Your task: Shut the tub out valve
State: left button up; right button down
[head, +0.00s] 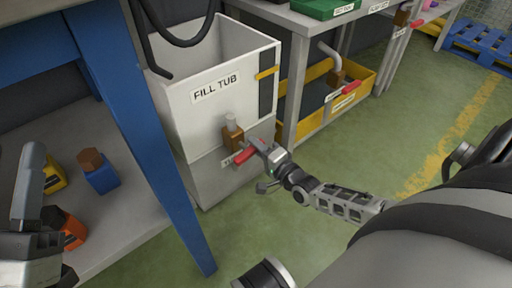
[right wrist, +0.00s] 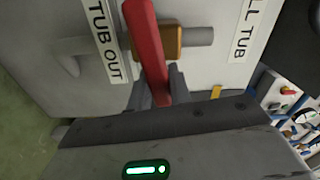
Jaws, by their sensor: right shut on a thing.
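The tub out valve has a brass body (head: 232,137) low on the front of the white tub (head: 205,110), with a grey pipe stub on top. Its red lever (head: 243,156) lies in front of the tub. In the right wrist view the red lever (right wrist: 147,40) crosses the brass body (right wrist: 181,42), roughly crosswise to the pipe, beside the TUB OUT label (right wrist: 105,42). My right gripper (right wrist: 162,95) is shut on the lever's end; in the head view it (head: 266,150) reaches in from the right. Part of my left gripper (head: 38,225) shows at the left edge; its jaw gap is unclear.
A blue table leg (head: 150,140) stands left of the tub, by a shelf holding a blue block (head: 98,172). A yellow bin (head: 347,98) with another red-levered valve (head: 350,88) is behind right. Green floor (head: 420,120) is clear on the right.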

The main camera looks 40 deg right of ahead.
pick_arm(q)
jog(key=shift+s+r+m+h+b, duration=0.3)
jog(key=shift+r+m+h, duration=0.35)
jog(key=shift+m+h, duration=0.3)
pick_arm(e)
jog(key=shift+f+m, duration=0.25)
jog(key=shift+m, duration=0.75)
jog(key=c, duration=1.3)
grip_release()
pick_arm(q)
jog(key=shift+r, duration=0.1)
pick_arm(e)
jog(key=shift+s, duration=0.15)
jog(key=shift+s, duration=0.35)
pick_arm(q)
notch_tip(320, 180, down, 9)
jog(key=n+g+y+p, duration=0.4)
jog(key=n+y+p, duration=0.1)
jog(key=n, duration=0.3)
jog(key=shift+s+d+y, duration=0.25)
jog(key=shift+d+y, duration=0.1)
pick_arm(e)
jog(key=shift+s+d, duration=0.2)
jog(key=shift+s, duration=2.3)
jog(key=shift+s+d, duration=0.25)
jog(key=shift+s, duration=2.25)
jog(key=shift+s+d, duration=0.2)
jog(key=shift+s, duration=2.3)
